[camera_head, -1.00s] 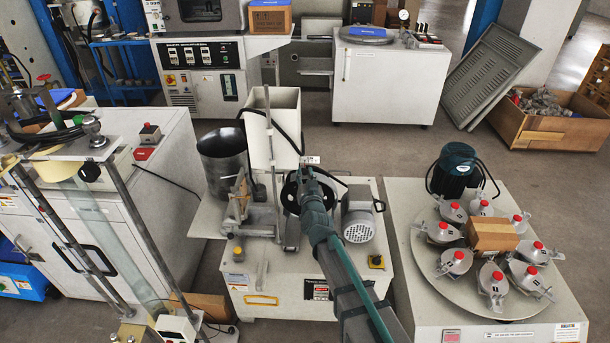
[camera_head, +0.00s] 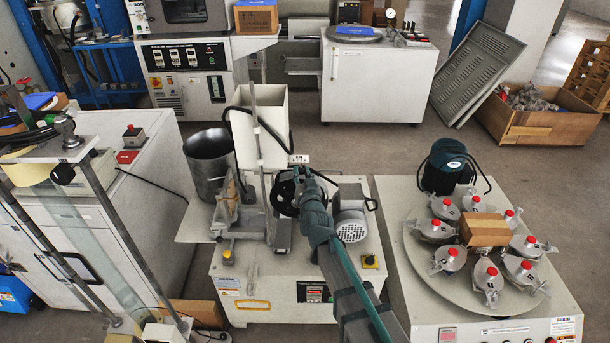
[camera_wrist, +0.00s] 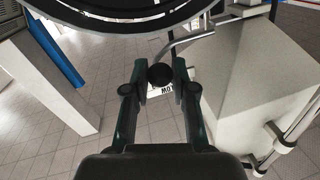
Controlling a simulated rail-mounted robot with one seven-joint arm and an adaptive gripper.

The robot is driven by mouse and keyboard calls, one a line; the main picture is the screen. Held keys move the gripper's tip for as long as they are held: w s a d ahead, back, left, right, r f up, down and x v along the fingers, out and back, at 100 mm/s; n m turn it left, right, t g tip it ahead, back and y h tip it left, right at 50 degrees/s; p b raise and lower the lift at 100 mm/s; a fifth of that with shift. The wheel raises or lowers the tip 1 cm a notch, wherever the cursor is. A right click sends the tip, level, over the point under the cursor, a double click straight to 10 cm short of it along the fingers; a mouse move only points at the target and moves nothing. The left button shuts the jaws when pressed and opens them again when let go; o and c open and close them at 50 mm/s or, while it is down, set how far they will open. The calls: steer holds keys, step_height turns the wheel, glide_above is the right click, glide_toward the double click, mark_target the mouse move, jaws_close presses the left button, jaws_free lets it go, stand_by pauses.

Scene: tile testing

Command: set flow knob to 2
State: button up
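The flow knob (camera_wrist: 160,75) is a small round black knob in the wrist view, just beyond my fingertips and in line with the gap between them. A white label (camera_wrist: 168,89) with partly hidden letters, seemingly FLOW, shows behind it. My gripper (camera_wrist: 159,70) is open, with one finger on each side of the knob in the picture. A narrow gap shows on both sides; I cannot tell how deep the fingers reach. In the head view my gripper (camera_head: 304,173) is at the machine's upright, below a small white plate (camera_head: 299,158). The knob cannot be made out there. Its pointer setting is unreadable.
A black handwheel (camera_head: 285,194) is close to my gripper; its dark rim (camera_wrist: 105,22) fills the top of the wrist view. A pot-mill turntable (camera_head: 430,270) stands at right.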

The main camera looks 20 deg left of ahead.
steer(key=o, duration=0.4)
steer(key=v, duration=1.2)
steer(key=shift+f, duration=0.1)
